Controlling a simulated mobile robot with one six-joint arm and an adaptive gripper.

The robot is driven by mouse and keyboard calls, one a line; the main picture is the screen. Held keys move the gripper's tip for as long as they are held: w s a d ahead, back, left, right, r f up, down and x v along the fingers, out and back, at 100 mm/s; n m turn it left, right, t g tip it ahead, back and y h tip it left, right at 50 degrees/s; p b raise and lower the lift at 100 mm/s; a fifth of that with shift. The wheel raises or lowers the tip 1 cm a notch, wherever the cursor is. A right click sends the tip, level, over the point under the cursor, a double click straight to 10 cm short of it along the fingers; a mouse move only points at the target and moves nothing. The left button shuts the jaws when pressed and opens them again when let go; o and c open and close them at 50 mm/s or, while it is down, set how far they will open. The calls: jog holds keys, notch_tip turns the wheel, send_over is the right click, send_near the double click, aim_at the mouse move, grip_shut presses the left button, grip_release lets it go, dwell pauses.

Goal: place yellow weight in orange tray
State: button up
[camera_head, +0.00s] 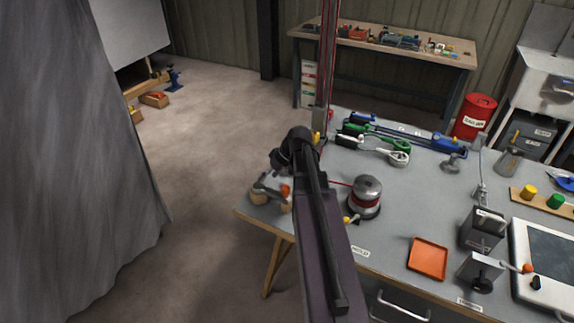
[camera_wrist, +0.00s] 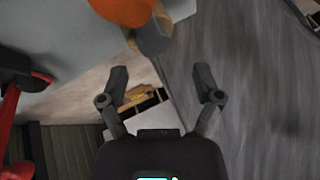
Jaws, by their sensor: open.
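The yellow weight (camera_head: 529,191) stands on a wooden strip at the right side of the workbench in the head view, beside a green weight. The orange tray (camera_head: 427,258) lies flat near the bench's front edge and looks empty. My arm crosses the middle of the head view and hides part of the bench; the fingers of my gripper cannot be made out there. In the wrist view my gripper (camera_wrist: 163,88) is open, with nothing between its fingers. The weight and the tray are not visible in the wrist view.
The green weight (camera_head: 556,201) shares the wooden strip (camera_head: 542,204). A silver-and-red cylinder (camera_head: 366,192) stands left of the tray. Dark metal blocks (camera_head: 483,229) stand between tray and strip, beside a framed dark panel (camera_head: 548,255). A grey curtain (camera_head: 75,150) hangs at left.

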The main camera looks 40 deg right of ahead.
jog(key=s+a+f+m+g+h+b, duration=0.1)
jog(key=s+a+f+g+h+b, duration=0.1)
jog(key=a, duration=0.9)
jog(key=s+a+f+m+g+h+b, duration=0.1)
jog(key=s+a+f+h+b, duration=0.2)
jog(key=s+a+f+b, duration=0.2)
jog(key=s+a+f, duration=0.1)
jog(key=a+f, duration=0.2)
jog(key=a, duration=0.2)
jog(key=shift+s+a+f+g, duration=0.15)
jog(key=shift+s+a+g, duration=0.2)
jog(key=shift+g, duration=0.05)
